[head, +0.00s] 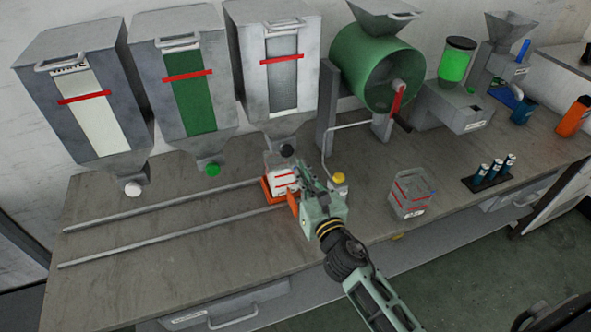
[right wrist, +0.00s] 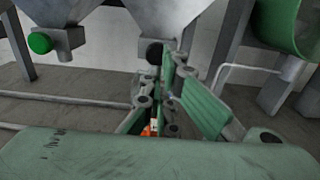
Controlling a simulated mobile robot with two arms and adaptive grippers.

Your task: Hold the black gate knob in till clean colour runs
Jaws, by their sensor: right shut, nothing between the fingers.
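The black gate knob (head: 287,151) sticks out below the third hopper (head: 270,60). It also shows in the right wrist view (right wrist: 154,53), just left of my fingertips. My right gripper (head: 299,169) is shut and empty, pointing up towards the knob from the front right. The fingertips overlap the knob's right edge in the wrist view; I cannot tell whether they touch it. A white container with red marks (head: 283,180) sits in an orange carriage (head: 268,191) under this outlet, partly hidden by my gripper. No stream of colour is visible. My left gripper is out of view.
A white knob (head: 133,189) and a green knob (head: 212,169) sit under the other hoppers. Two rails (head: 160,207) run left along the bench. A yellow button (head: 339,178) and a clear red-marked container (head: 410,194) stand right of my gripper. A green drum (head: 375,68) stands behind.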

